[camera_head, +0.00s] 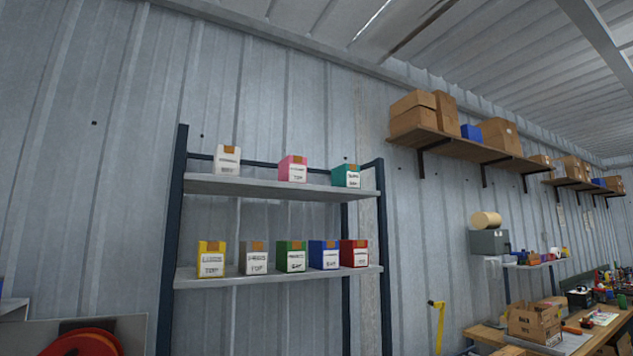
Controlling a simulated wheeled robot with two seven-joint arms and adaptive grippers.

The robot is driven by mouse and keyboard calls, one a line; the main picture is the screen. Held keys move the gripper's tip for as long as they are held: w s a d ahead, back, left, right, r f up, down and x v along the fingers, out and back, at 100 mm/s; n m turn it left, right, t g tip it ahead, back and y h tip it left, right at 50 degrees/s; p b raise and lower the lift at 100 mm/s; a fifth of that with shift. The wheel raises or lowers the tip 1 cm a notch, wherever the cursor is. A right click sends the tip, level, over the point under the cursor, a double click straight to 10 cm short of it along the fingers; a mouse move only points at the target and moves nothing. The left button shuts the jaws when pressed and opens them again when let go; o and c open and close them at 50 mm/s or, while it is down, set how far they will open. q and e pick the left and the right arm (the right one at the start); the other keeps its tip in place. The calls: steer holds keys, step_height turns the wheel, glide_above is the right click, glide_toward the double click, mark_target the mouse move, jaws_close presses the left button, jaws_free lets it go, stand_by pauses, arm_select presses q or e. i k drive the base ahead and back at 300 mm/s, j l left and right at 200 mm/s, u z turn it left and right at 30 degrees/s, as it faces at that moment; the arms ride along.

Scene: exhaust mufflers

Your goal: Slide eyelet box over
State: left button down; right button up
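Several small boxes with labels stand on a two-tier shelf rack (240,187). On the upper shelf are a white box (227,161), a pink box (292,170) and a teal box (346,177). On the lower shelf, close together, are a yellow box (211,260), a grey box (254,259), a green box (291,257), a blue box (324,255) and a red box (354,254). The label print is too small to tell which is the eyelet box. Neither of my grippers shows in the head view.
The upper shelf has wide gaps between its boxes. Wall shelves (470,150) with cardboard boxes hang at the right. A cluttered workbench (487,334) stands at the lower right. A red round object (82,342) shows at the lower left.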

mark_target(291, 169)
steer(key=i+l, duration=0.25)
steer(key=l, duration=0.25)
steer(key=i+l+u, duration=0.1)
steer(key=l, duration=0.4)
steer(key=i+l+u, duration=0.1)
steer(key=i+l, duration=0.25)
steer(key=l, duration=0.2)
steer(key=i+l, duration=0.2)
steer(key=l, duration=0.35)
steer(key=i+l+u, duration=0.1)
steer(key=l, duration=0.4)
steer(key=i+l, duration=0.25)
steer(key=l, duration=0.35)
steer(key=i+l+u, duration=0.15)
steer(key=l, duration=0.4)
steer(key=i+l, duration=0.2)
steer(key=l, duration=0.35)
